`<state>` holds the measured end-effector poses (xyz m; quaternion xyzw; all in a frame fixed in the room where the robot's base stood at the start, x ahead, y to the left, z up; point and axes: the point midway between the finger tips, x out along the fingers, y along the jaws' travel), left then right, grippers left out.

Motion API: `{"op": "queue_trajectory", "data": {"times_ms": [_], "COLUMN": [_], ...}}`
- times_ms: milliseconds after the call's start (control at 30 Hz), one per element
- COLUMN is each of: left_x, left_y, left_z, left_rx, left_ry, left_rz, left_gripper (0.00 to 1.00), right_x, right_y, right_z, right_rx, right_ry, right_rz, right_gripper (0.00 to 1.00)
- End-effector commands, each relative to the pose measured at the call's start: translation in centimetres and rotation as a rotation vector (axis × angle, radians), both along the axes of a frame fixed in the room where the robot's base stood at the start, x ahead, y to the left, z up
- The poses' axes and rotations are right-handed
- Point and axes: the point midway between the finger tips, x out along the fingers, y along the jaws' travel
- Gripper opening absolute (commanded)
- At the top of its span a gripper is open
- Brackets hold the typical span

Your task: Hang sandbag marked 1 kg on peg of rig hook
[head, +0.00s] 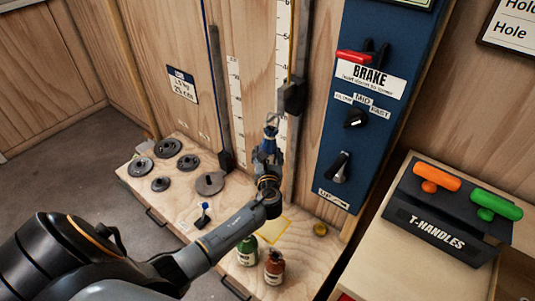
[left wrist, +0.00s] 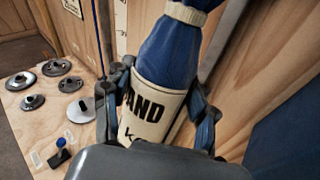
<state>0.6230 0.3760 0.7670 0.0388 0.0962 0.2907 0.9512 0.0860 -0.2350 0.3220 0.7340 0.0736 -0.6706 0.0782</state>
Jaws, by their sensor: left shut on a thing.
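My left gripper (head: 267,152) is shut on a blue sandbag (head: 270,132) and holds it upright in front of the rig. In the left wrist view the bag (left wrist: 172,50) has a cream tie and a cream label reading "AND" and "k"; the weight figure is hidden. A grey hook or loop (head: 272,118) shows at the bag's top, close to the dark block (head: 292,98) on the vertical rail. I cannot tell whether it belongs to the bag or the rig, or whether it touches a peg. My right gripper is not in view.
Several dark weight discs (head: 168,148) lie on the wooden bench (head: 135,180). A green (head: 246,250) and a brown (head: 273,266) labelled container stand at its front. A blue brake panel (head: 350,130) and a T-handles rack (head: 440,222) are to the right.

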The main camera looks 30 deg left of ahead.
Motion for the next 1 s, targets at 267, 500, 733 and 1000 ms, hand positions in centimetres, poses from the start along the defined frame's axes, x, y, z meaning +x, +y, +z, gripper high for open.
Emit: {"op": "queue_trajectory", "data": {"times_ms": [267,500,733,1000], "left_x": [0.1,-0.2,-2.6,-7.2], "left_y": [0.0,-0.1,-1.8,-5.0], "left_z": [0.2,-0.3,0.3,1.4], "left_rx": [0.002,-0.002,-0.002,-0.002], "left_ry": [-0.004,0.005,0.003,-0.001], "left_rz": [0.001,0.000,-0.002,-0.002], "left_gripper": [0.84,0.84,0.84,0.84], "right_x": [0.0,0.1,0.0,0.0], "right_y": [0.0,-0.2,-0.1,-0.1], "right_z": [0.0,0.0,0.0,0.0], "right_rx": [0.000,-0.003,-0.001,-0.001], "right_ry": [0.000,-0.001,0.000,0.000], "right_rz": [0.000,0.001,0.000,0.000], "right_gripper": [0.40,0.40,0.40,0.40]}}
